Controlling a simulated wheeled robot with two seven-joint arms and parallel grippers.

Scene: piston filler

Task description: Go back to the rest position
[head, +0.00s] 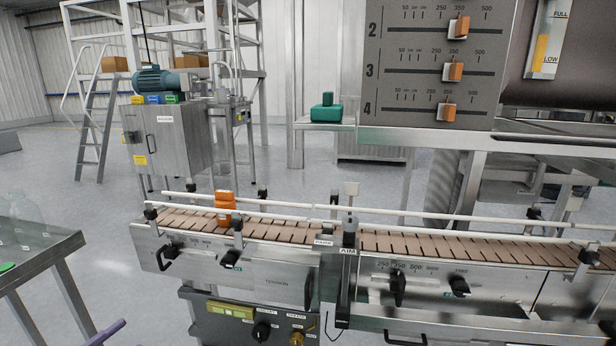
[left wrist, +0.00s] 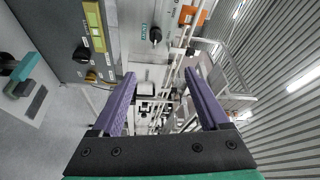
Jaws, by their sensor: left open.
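My left gripper (left wrist: 161,100) shows in the left wrist view with its two purple fingers spread apart and nothing between them. In the head view only a purple finger tip (head: 104,334) of it shows at the lower left edge, in front of the conveyor and apart from it. My right gripper is in neither view.
A conveyor (head: 270,262) with white rails crosses ahead, with an orange object (head: 225,207) at its left part. A control box (head: 265,325) sits below it. A metal table (head: 38,250) stands at the left. A slider panel (head: 430,65) is above right. Floor between table and conveyor is free.

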